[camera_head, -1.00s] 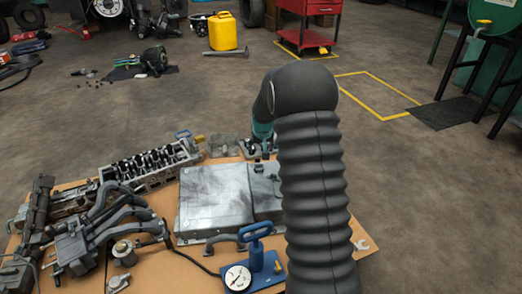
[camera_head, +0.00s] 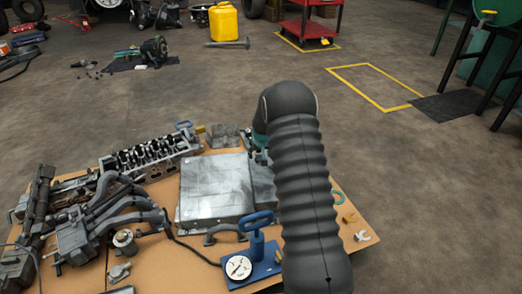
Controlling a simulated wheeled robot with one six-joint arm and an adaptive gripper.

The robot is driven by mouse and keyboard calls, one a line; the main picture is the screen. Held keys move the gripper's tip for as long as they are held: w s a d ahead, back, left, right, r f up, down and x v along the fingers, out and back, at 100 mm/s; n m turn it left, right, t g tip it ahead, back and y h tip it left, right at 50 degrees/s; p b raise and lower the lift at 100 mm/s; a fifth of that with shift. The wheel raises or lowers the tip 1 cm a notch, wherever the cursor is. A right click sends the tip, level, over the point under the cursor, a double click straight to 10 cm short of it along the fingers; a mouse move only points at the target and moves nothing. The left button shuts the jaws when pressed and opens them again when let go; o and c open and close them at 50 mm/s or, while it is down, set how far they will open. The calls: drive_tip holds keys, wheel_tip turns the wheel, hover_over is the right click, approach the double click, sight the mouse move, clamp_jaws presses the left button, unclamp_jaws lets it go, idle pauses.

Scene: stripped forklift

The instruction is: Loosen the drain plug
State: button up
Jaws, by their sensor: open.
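A broad, flat grey metal part (camera_head: 215,187), shaped like an upturned pan, lies on the tan work table (camera_head: 340,262). A lower section (camera_head: 262,182) of it continues to the right and passes behind my arm. I cannot make out a drain plug; it may be hidden by my arm or too small to tell. My arm's dark ribbed sleeve stands in front of the table's right half, with its bend near the far edge. A little teal shows just left of the bend, but my gripper itself is hidden behind the arm.
A blue-handled pump with a gauge (camera_head: 239,267) stands at the front. A manifold (camera_head: 105,217) and a cylinder head (camera_head: 150,157) lie left. A small wrench end (camera_head: 362,237) lies right. Beyond are a yellow can (camera_head: 224,22), a red cart (camera_head: 310,22) and open floor.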

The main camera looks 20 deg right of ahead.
drive_tip(key=shift+w+f, duration=0.2)
drive_tip(key=shift+f, duration=0.25)
clamp_jaws()
drive_tip(key=shift+d+n+y, duration=0.1)
drive_tip(key=shift+n+y, duration=0.2)
drive_tip(key=shift+n, duration=0.4)
drive_tip(key=shift+f+b, duration=0.25)
drive_tip(key=shift+b, duration=0.7)
drive_tip(key=shift+n+y+b, duration=0.4)
drive_tip(key=shift+n+b, duration=0.7)
drive_tip(key=shift+b, duration=0.15)
drive_tip(key=shift+r+n, duration=0.3)
drive_tip(key=shift+n, duration=0.1)
drive_tip(key=shift+n+y, duration=0.6)
drive_tip(key=shift+n, duration=0.4)
